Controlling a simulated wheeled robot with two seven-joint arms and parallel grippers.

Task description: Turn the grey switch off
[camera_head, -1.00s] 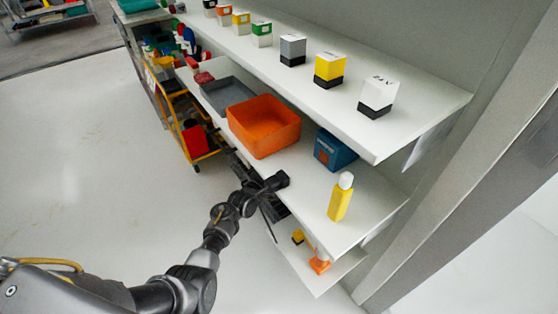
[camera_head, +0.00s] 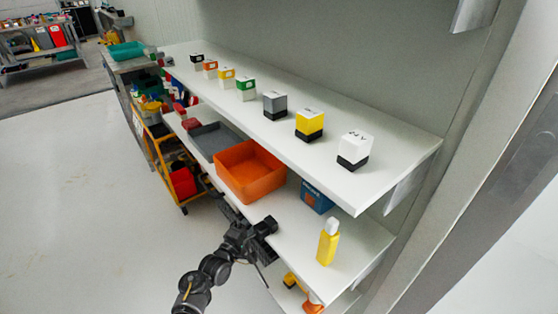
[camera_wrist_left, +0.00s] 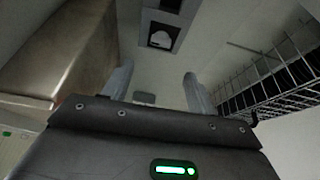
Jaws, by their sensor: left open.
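The grey switch (camera_head: 275,104) is a small grey block on a black base. It stands on the top white shelf, in the middle of a row of coloured blocks, and looks untouched. My left gripper (camera_head: 268,227) is in front of the shelves, below the top shelf and well apart from the grey switch. In the left wrist view its two fingers (camera_wrist_left: 158,82) are spread apart with nothing between them. I cannot make out the grey switch in that view. My right gripper is not in view.
A yellow block (camera_head: 309,124) and a white block (camera_head: 354,151) stand right of the switch, a green-and-white block (camera_head: 246,89) left of it. The shelf below holds an orange bin (camera_head: 250,172), a blue box (camera_head: 316,197) and a yellow bottle (camera_head: 328,243). Open floor lies left.

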